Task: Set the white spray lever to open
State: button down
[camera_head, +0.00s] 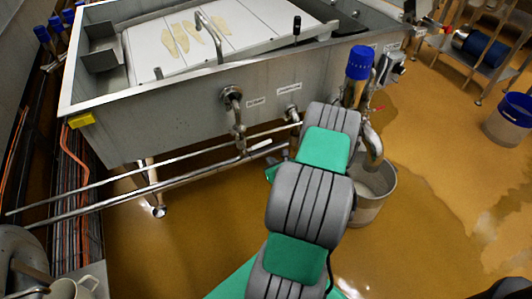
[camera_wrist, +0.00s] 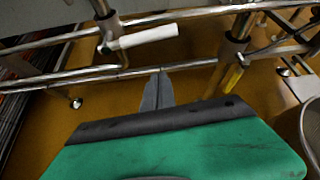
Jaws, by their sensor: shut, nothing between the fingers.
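The white spray lever (camera_wrist: 145,37) sits on a vertical pipe in the wrist view. Its white handle sticks out to the right, tilted slightly up. In the head view, the white lever (camera_head: 260,146) shows low on the valve pipe at the front of the steel basin. My gripper (camera_wrist: 160,78) is shut and empty. In the head view my arm hides most of the gripper.
A horizontal steel rail (camera_wrist: 66,79) runs behind my fingertips. A second pipe with a yellow handle (camera_wrist: 233,77) stands to the right. The steel basin (camera_head: 160,122) is above the pipes. A bucket (camera_head: 374,203) stands on the wet floor beside my arm.

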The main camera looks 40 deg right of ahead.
jog(key=w, duration=0.1)
jog(key=w+r, duration=0.1)
jog(key=w+d, duration=0.1)
jog(key=w, duration=0.1)
jog(key=shift+w+r+b, duration=0.1)
jog(key=shift+r+b, duration=0.2)
jog(key=shift+r, duration=0.1)
jog(key=shift+d+r, duration=0.1)
jog(key=shift+d, duration=0.05)
